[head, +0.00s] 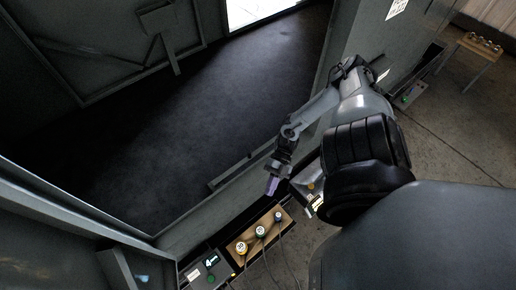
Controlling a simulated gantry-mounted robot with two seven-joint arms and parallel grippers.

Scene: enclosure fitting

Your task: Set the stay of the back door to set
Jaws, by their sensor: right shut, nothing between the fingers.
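My right gripper (272,187) is in the middle of the head view, at the end of my arm coming in from the right. It is shut and empty, pointing down above the near sill of the grey enclosure. A short bar (229,172) lies along the inner side of that sill, left of the gripper and apart from it. A large grey panel (70,55) at upper left carries angled bars (160,52). I cannot tell which of these bars, if any, is the back door's stay. My left gripper is not in view.
A wooden block (263,236) with several round-topped plugs and cables sits below the gripper. Beside it is a dark box with a green button (211,279). The enclosure's dark floor (190,120) is clear. A small table (478,50) stands at upper right.

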